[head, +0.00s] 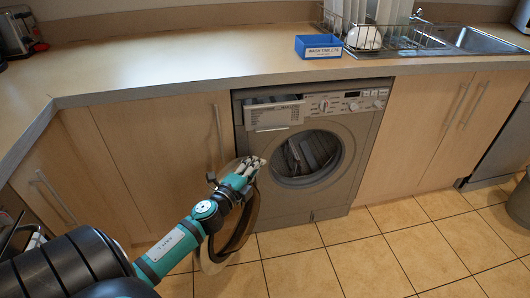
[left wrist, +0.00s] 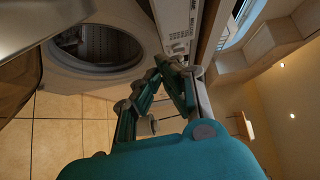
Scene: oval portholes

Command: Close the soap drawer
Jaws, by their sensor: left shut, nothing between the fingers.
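The soap drawer (head: 273,114) is at the top left of the grey washing machine (head: 285,210), and its pale front stands out from the panel, so it is pulled open. My left gripper (head: 258,162) is shut and empty. In the head view it is below and left of the drawer, in front of the machine's left side and apart from the drawer. In the left wrist view the fingers (left wrist: 172,66) come together near the control panel (left wrist: 178,20). My right gripper is not in view.
The round washer door (head: 246,222) is swung open to the left, partly behind my left arm. Laundry (head: 308,154) lies in the drum. A blue wash tablets box (head: 319,46) sits on the counter (head: 180,72) above. The tiled floor (head: 340,250) in front is clear.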

